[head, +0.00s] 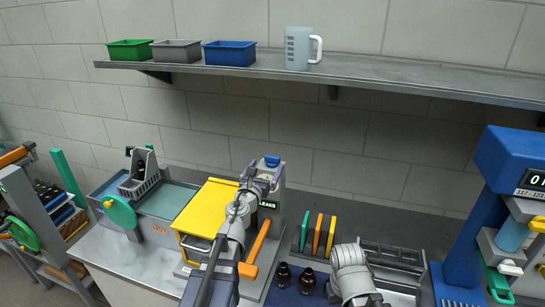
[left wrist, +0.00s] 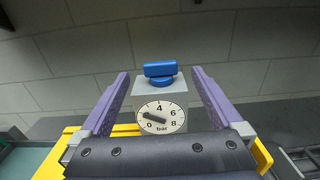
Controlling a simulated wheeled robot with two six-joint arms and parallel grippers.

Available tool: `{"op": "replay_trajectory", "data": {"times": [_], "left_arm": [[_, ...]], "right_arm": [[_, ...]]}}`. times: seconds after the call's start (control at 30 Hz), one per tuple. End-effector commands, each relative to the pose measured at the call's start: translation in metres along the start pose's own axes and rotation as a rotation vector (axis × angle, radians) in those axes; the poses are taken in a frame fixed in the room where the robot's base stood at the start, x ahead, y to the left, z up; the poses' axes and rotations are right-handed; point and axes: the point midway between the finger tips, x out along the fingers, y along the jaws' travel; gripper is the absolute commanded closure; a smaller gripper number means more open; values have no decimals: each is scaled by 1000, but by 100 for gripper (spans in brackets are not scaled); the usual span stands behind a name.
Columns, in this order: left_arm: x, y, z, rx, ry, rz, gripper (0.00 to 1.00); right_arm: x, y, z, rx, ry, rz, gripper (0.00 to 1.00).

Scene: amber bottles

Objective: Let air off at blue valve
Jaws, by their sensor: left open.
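The blue valve (head: 272,161) is a blue knob on top of a grey post behind the yellow box. In the left wrist view the blue valve (left wrist: 160,70) sits above a round white gauge (left wrist: 162,117) marked in bar, its needle pointing left, between the 0 and the 4. My left gripper (head: 262,178) is open, just in front of the post. In the left wrist view its purple fingers (left wrist: 160,76) stand apart on either side of the knob, with gaps; I cannot tell the depth. My right gripper is not visible, only a right arm part.
A yellow box (head: 204,212) and an orange lever (head: 258,242) are close to my left arm. Upright coloured boards (head: 318,234) and dark amber bottles (head: 284,275) stand to the right. A shelf (head: 400,84) with bins and a jug runs above.

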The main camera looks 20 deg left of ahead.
Motion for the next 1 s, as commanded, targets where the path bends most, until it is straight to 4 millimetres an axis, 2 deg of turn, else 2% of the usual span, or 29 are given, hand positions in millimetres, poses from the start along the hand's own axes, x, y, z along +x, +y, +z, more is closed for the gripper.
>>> {"op": "replay_trajectory", "data": {"times": [0.43, 0.57, 0.77, 0.83, 1.0], "left_arm": [[65, 0, 0, -3, 0, 1, 0], [72, 0, 0, -3, 0, 1, 0], [72, 0, 0, -4, 0, 1, 0], [71, 0, 0, -4, 0, 1, 5], [71, 0, 0, -4, 0, 1, 24]], "right_arm": [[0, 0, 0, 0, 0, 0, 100], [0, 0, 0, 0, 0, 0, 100], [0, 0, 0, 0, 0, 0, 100], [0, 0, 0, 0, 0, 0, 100], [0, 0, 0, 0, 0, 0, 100]]}}
